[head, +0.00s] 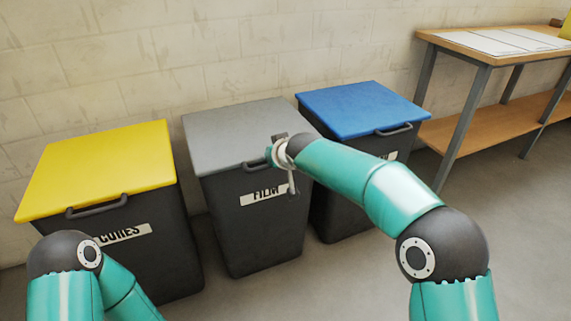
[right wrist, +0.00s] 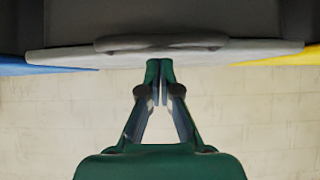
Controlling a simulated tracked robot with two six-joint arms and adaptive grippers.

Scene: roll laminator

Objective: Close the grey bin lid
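The grey lid (head: 235,133) lies flat on the middle dark bin (head: 245,225), labelled FILM, and looks closed. Its front handle (right wrist: 160,43) shows in the right wrist view, just beyond my fingertips. In the head view my right gripper (head: 269,155) is at the lid's front edge and hides part of the handle. In the right wrist view the right gripper (right wrist: 159,66) has its fingertips together with nothing visible between them. I cannot tell whether they touch the lid. My left gripper is out of view; only part of the left arm shows at lower left.
A bin with a yellow lid (head: 105,168) stands to the left and one with a blue lid (head: 362,108) to the right, both closed. A wooden workbench (head: 470,42) is at the right. A block wall is behind the bins.

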